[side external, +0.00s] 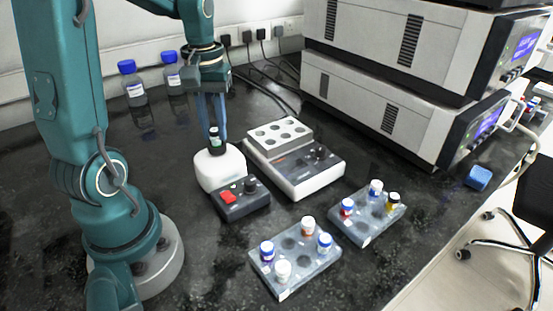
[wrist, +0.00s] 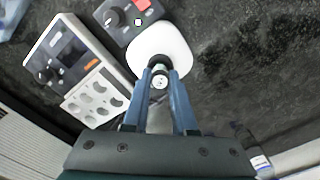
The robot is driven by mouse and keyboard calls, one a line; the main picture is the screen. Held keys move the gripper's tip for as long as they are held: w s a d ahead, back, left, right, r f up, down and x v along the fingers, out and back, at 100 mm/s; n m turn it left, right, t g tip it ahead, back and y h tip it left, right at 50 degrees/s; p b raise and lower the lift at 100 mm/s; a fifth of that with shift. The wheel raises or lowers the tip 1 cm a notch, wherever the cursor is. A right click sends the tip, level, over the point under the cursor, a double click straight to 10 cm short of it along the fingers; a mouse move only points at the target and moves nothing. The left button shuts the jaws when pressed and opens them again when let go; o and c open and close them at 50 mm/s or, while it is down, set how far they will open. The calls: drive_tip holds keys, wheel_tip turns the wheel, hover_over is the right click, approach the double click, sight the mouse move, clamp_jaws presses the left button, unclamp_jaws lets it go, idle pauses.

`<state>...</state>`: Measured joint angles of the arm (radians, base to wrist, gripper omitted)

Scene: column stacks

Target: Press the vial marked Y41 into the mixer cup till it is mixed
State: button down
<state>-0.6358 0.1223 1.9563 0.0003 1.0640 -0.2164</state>
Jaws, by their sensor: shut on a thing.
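My gripper (side external: 213,134) points straight down over the mixer and is shut on a small vial (side external: 214,131). In the wrist view the vial (wrist: 159,81) sits between the blue fingertips (wrist: 159,84), with a pale top bearing small dark marks too small to read and a green part beside it. The mixer (side external: 219,168) has a rounded white body and a dark control box with a red switch. Its dark cup (wrist: 182,64) is right at the vial's lower end. The vial stands upright at the cup; whether it is pressed down is hard to tell.
A white block with holes (side external: 279,135) sits on a grey device (side external: 308,172) right of the mixer. Two racks, a nearer one (side external: 309,270) and a farther one (side external: 368,230), hold several capped vials. Two blue-capped bottles stand behind (side external: 132,85). Large instruments (side external: 375,110) stand back right.

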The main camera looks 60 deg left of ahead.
drive_tip(key=shift+f, duration=0.3)
idle(2.0)
drive_tip(key=shift+r, duration=3)
